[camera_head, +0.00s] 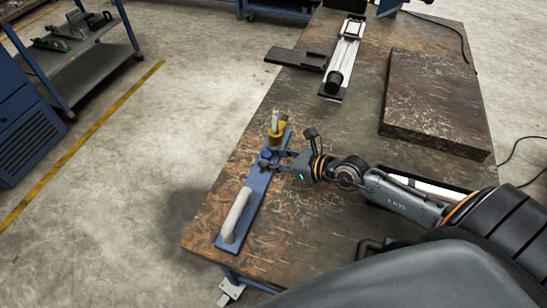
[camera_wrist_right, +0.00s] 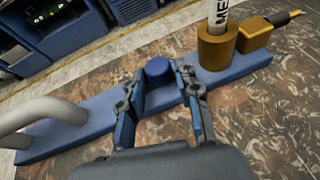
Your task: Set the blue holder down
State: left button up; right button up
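The blue holder (camera_head: 257,194) is a long flat blue bar lying along the left edge of the worktable, with no clear gap under it. It carries a pale curved handle (camera_head: 236,215) at its near end, a blue knob (camera_wrist_right: 159,70) around its middle and a gold socket (camera_wrist_right: 216,52) with a white lettered rod at its far end. My right gripper (camera_head: 278,160) is at the knob. In the right wrist view, its two fingers (camera_wrist_right: 161,76) are spread on either side of the knob, with small gaps visible. My left gripper is out of view.
The brown worktable (camera_head: 330,150) has a thick dark slab (camera_head: 435,103) at the right and a silver-and-black device (camera_head: 342,60) at the back. A flat black plate (camera_head: 297,59) lies beside the device. A grey shelf cart (camera_head: 85,65) stands left on the floor.

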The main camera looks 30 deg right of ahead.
jog(key=shift+o, duration=0.9)
jog(key=shift+s, duration=0.15)
jog(key=b+v, duration=0.1)
jog(key=v, duration=0.8)
jog(key=shift+s+d, duration=0.25)
jog(key=shift+s, duration=0.05)
jog(key=shift+s+d+r, duration=0.25)
jog(key=shift+s+d, duration=0.1)
jog(key=shift+s, duration=0.15)
jog(key=shift+s+d+r, duration=0.1)
jog(key=shift+s+r, duration=0.15)
